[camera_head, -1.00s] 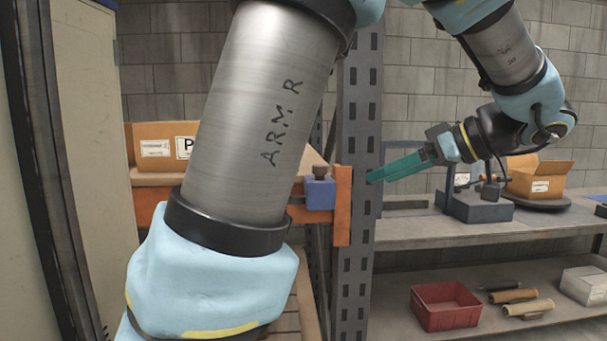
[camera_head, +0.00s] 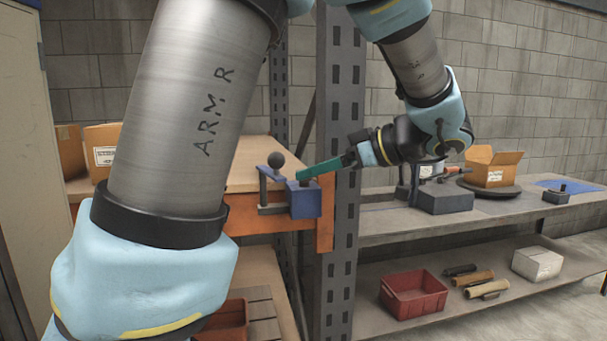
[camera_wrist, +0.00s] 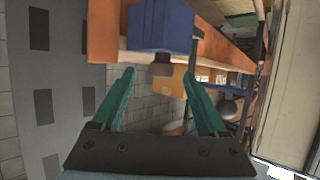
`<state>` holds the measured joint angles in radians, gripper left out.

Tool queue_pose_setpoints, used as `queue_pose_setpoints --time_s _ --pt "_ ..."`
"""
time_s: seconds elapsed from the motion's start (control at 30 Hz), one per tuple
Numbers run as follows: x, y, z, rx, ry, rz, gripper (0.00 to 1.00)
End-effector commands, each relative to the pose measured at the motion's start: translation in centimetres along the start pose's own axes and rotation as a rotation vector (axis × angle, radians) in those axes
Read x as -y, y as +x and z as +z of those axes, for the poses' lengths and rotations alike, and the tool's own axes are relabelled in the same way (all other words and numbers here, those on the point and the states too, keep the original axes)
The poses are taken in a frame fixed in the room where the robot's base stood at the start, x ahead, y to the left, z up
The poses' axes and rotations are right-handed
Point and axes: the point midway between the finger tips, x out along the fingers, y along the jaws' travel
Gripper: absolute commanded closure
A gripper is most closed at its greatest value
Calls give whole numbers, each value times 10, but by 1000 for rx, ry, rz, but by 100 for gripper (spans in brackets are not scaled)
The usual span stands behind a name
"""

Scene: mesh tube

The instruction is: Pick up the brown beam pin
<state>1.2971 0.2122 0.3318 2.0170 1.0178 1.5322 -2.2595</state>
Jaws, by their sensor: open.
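The brown beam pin (camera_wrist: 161,70) stands out from the blue block (camera_wrist: 162,25) on the end of the orange beam (camera_wrist: 103,32). In the wrist view it lies between the tips of my teal fingers, with a gap on each side. In the head view the blue block (camera_head: 305,202) is clear, but my fingers largely cover the pin above it. My gripper (camera_head: 303,175) is open and empty, its tips at the block's top. It also shows in the wrist view (camera_wrist: 160,82).
A grey perforated upright (camera_head: 341,130) stands close beside the beam end. A lever with a dark ball (camera_head: 276,160) is left of the block. On the right shelf are a grey block (camera_head: 445,200) and an open carton (camera_head: 492,168). A red bin (camera_head: 413,294) sits below.

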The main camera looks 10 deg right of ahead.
Motion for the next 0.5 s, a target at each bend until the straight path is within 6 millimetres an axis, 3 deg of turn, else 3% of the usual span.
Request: queue_pose_setpoints --time_s 0.03,0.2,0.5 --pt "2 7 -7 -3 2 -5 24" --pt "2 29 -5 -2 0 -3 24" --pt "2 36 -2 0 0 -1 24"
